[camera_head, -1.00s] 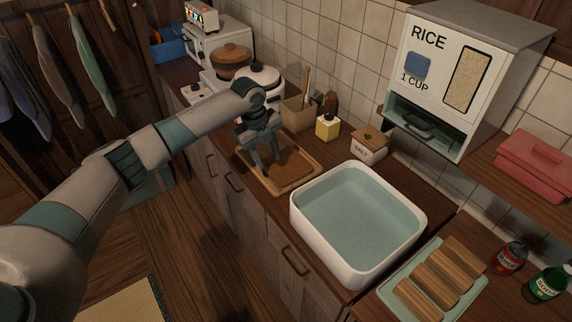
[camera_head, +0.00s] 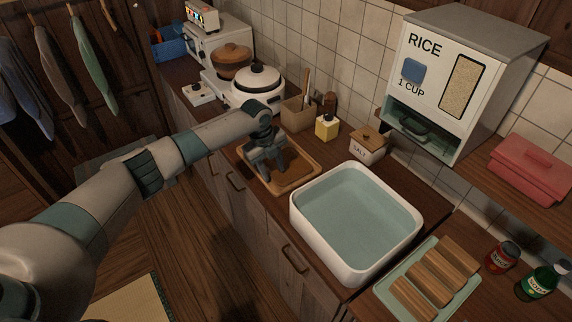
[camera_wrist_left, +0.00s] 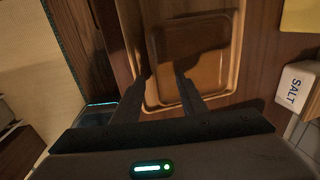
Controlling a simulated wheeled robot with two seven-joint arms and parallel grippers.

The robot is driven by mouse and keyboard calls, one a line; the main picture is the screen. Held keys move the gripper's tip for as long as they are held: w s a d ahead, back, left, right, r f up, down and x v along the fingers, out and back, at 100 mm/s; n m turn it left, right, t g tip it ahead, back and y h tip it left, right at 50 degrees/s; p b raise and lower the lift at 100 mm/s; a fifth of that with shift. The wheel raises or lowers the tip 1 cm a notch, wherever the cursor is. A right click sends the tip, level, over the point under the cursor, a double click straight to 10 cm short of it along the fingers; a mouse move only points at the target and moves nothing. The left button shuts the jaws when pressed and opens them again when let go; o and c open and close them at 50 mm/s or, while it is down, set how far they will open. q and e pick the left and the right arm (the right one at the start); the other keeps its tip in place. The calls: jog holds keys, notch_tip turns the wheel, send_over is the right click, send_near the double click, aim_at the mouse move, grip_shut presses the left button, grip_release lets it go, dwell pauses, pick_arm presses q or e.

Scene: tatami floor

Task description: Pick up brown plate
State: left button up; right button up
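The brown plate (camera_head: 294,166) is squarish with rounded corners. It lies in a tan wooden tray (camera_head: 312,177) on the counter, left of the white basin. In the left wrist view the brown plate (camera_wrist_left: 208,65) fills much of the tray (camera_wrist_left: 237,45). My left gripper (camera_head: 268,170) is low over the left part of the tray and partly hides the plate. In the left wrist view my left gripper (camera_wrist_left: 162,80) has its fingers apart, with the plate's left edge showing between them. Whether the fingertips touch the plate is unclear. My right gripper is out of view.
The white basin (camera_head: 357,268) stands right of the tray. Behind are a wooden utensil box (camera_head: 298,115), a yellow bottle (camera_head: 327,128), a salt jar (camera_head: 367,148) and a white pot (camera_head: 258,92). A rice dispenser (camera_head: 440,75) hangs at the right. A rack (camera_head: 383,288) holds wooden pieces.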

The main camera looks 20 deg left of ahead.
pick_arm(q)
jog(key=shift+f, duration=0.65)
jog(key=shift+s, duration=0.1)
grip_shut()
